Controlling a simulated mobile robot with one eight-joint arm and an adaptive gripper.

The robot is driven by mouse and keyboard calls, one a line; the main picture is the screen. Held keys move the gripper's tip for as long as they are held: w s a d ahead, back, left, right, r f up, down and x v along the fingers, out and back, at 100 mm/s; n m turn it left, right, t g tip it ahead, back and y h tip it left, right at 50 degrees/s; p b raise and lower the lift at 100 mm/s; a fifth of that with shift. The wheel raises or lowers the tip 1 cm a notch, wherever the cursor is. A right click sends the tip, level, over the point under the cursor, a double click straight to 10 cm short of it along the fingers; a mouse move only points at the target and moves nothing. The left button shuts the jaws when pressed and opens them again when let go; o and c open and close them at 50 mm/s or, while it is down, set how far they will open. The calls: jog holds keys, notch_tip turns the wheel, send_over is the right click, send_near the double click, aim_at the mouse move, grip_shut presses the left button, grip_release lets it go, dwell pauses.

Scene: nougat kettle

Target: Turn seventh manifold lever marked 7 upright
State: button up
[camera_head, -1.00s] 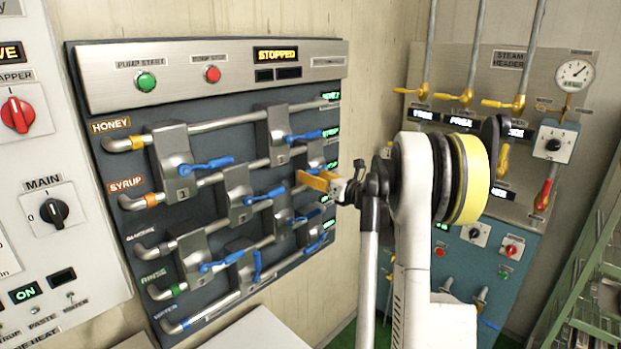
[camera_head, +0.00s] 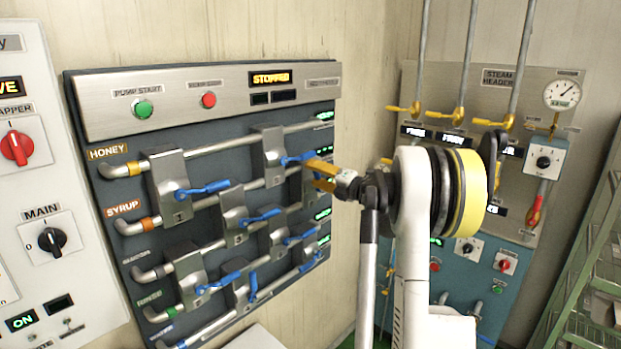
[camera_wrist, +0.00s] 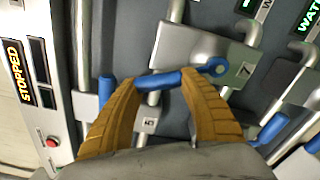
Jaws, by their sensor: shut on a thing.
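The blue lever marked 7 (camera_wrist: 163,79) shows in the wrist view between my fingers, its pivot beside the 7 tag on a grey valve block (camera_wrist: 190,42). My gripper (camera_wrist: 160,84) is shut on it. The lever points from the pivot toward the panel's top side, close to upright with a slight tilt. In the head view my gripper (camera_head: 311,173) is at the panel's right side, and its fingers hide most of this lever and part of its block.
Another blue lever (camera_head: 297,158) lies close to my fingertips at upper left. Several other blue levers and pipes crowd the manifold panel (camera_head: 190,125). The steam header panel (camera_head: 480,95) stands to the right, and a green rack (camera_head: 590,260) at far right.

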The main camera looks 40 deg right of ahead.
jog(key=shift+w+d+r+m, duration=0.1)
jog(key=shift+d+r+m, duration=0.15)
jog(key=shift+d+m, duration=0.5)
jog(key=shift+d+r+m, duration=0.25)
jog(key=shift+d+m, duration=0.15)
jog(key=shift+m, duration=0.55)
jog(key=o, duration=1.4)
jog(key=s, duration=0.8)
jog(key=s+d, duration=0.1)
jog(key=s, duration=0.3)
